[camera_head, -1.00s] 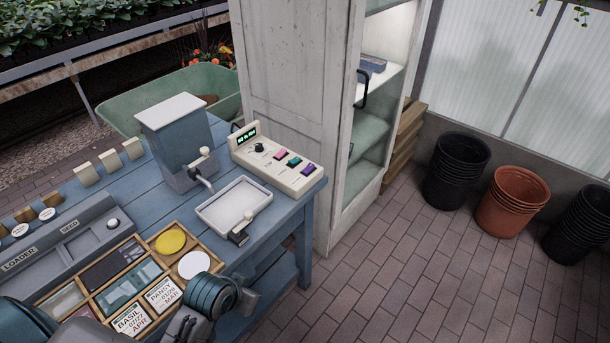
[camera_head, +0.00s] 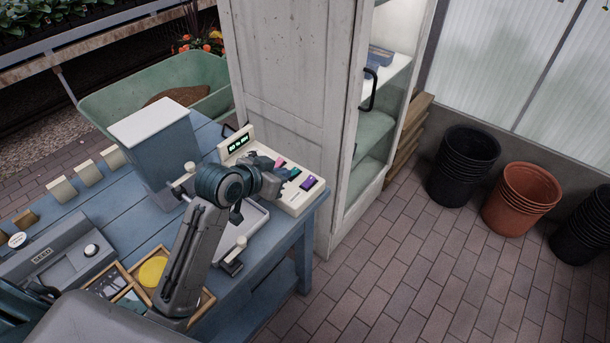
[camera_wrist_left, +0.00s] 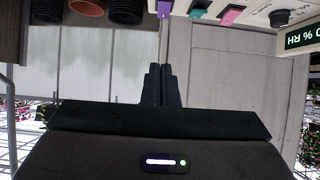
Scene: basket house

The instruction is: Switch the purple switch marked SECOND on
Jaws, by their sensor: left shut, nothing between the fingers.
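The purple switch (camera_head: 307,182) is the rightmost of three coloured switches on the cream control box (camera_head: 292,204) at the table's far right corner. The teal switch (camera_head: 295,172) and the pink switch (camera_head: 280,162) sit to its left. My left gripper (camera_head: 282,177) is shut and empty, over the box's front part, left of the purple switch. Its shut fingers (camera_wrist_left: 162,85) point toward the cabinet. My right gripper is not in view.
A lit display (camera_head: 239,143) is on the box's raised back. A white tray (camera_head: 258,222) lies beside the box, partly hidden by my arm. A blue-grey dispenser (camera_head: 160,150) stands left. The white cabinet (camera_head: 290,80) rises close behind the box.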

